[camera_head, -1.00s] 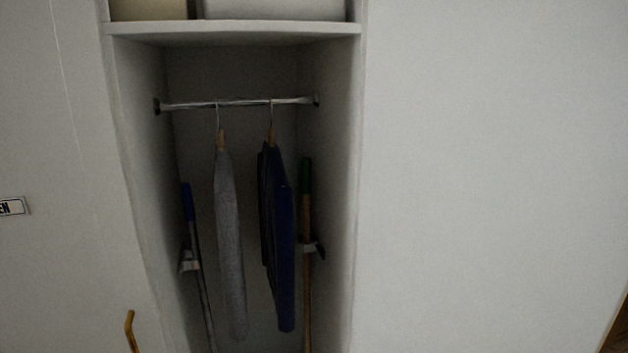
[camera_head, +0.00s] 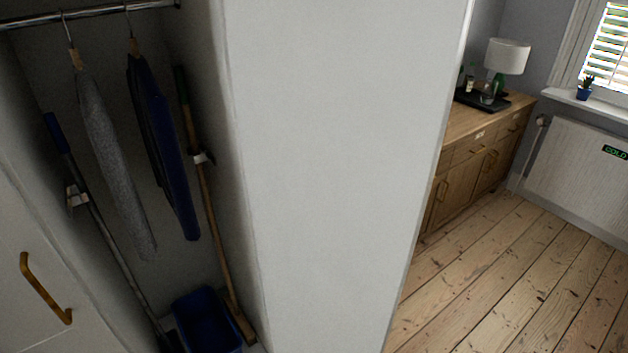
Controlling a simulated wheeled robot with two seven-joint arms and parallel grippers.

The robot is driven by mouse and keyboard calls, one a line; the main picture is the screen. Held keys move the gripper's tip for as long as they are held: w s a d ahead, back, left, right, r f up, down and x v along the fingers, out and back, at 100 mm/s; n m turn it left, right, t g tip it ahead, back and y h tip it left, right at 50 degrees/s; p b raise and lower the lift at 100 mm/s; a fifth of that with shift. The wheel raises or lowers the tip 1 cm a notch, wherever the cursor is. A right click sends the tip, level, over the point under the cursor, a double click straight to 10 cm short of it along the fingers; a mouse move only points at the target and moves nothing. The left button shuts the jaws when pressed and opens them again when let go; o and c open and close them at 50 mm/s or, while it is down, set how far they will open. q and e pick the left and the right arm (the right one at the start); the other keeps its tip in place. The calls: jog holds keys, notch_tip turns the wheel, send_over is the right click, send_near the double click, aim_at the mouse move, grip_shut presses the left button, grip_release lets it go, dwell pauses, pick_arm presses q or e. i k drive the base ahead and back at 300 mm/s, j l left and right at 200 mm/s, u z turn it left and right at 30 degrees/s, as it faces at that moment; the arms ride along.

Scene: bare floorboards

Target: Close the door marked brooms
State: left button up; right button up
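No label reading brooms is in view. An open closet compartment (camera_head: 95,195) fills the left, with a blue-handled pole (camera_head: 95,215) and a green-topped wooden broom handle (camera_head: 200,185) standing inside. A large plain white panel (camera_head: 335,170) stands right of the opening; I cannot tell whether it is an open door or a fixed wall. A white door front with a brass handle (camera_head: 45,290) is at the lower left; no marking shows on it. Neither of my grippers is in view.
A grey garment (camera_head: 110,160) and a dark blue garment (camera_head: 165,150) hang from a rail. A blue bucket (camera_head: 207,322) sits on the closet floor. Right of the panel are bare floorboards (camera_head: 500,270), a wooden sideboard (camera_head: 465,180) and a white radiator (camera_head: 580,175).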

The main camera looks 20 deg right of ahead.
aim_at(343, 107)
jog(key=k, duration=0.5)
jog(key=u, duration=1.55)
jog(key=k+l, duration=0.1)
jog(key=l, duration=0.4)
jog(key=k+l, duration=0.15)
jog(key=l, duration=0.3)
jog(key=k+l, duration=0.1)
jog(key=l, duration=0.4)
jog(key=k+l, duration=0.1)
jog(key=l, duration=0.35)
jog(key=k+l, duration=0.15)
jog(key=l, duration=0.35)
jog(key=k+l, duration=0.1)
jog(key=l, duration=0.4)
jog(key=k+l, duration=0.1)
jog(key=l, duration=0.35)
